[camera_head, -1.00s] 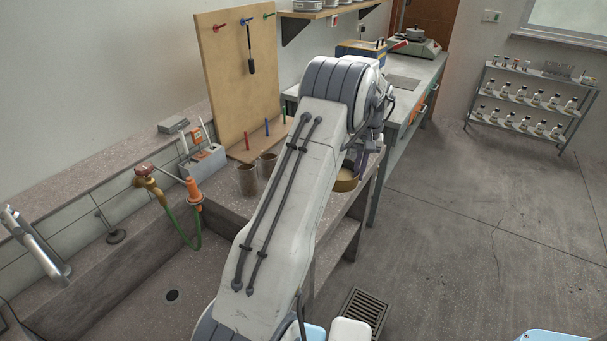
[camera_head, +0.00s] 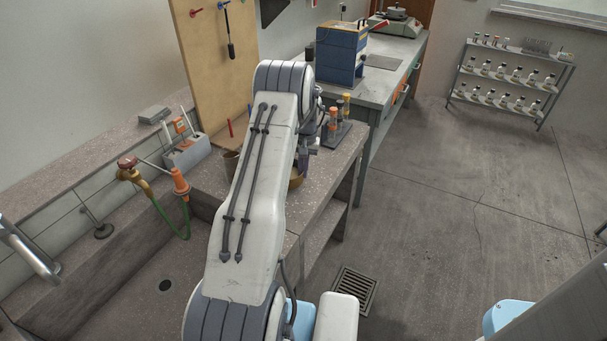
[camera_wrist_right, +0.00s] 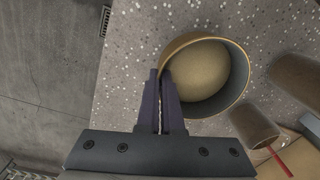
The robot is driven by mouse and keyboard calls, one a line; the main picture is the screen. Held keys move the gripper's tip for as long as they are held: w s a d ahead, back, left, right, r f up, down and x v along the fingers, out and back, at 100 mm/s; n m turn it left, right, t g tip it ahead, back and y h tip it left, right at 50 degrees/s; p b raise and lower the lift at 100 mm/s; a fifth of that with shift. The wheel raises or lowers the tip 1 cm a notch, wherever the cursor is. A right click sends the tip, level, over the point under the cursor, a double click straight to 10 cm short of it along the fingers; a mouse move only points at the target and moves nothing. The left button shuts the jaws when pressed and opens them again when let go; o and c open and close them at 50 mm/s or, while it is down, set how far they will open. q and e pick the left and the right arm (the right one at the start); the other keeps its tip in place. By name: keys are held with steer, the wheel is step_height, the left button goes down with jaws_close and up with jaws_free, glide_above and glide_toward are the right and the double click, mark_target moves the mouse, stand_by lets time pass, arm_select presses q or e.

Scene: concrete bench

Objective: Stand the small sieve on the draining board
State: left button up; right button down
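The small sieve, a round brass-coloured pan, shows in the right wrist view (camera_wrist_right: 210,72) over the speckled bench; a sliver of it shows below my right wrist in the head view (camera_head: 296,179). My right gripper (camera_wrist_right: 163,75) has its fingers nearly together at the sieve's near left rim, with the thin wall apparently between the tips. Whether the sieve touches the bench is unclear. The wooden board with pegs (camera_head: 207,75), which I take as the draining board, stands upright against the wall; my right arm hides part of its base. My left gripper is out of view.
A brown cup (camera_head: 231,164) stands left of my right arm; two show in the wrist view. The sink (camera_head: 135,265) with a tap and green hose is at left.

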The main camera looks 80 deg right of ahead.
step_height(320, 180, down, 2)
steer(key=shift+f, duration=0.1)
steer(key=shift+f, duration=0.25)
steer(key=c, duration=1.1)
jaws_free()
steer(key=shift+r, duration=0.15)
steer(key=r, duration=0.4)
steer(key=r+b, duration=0.1)
steer(key=r, duration=0.7)
steer(key=shift+s+r, duration=0.1)
steer(key=shift+s, duration=0.3)
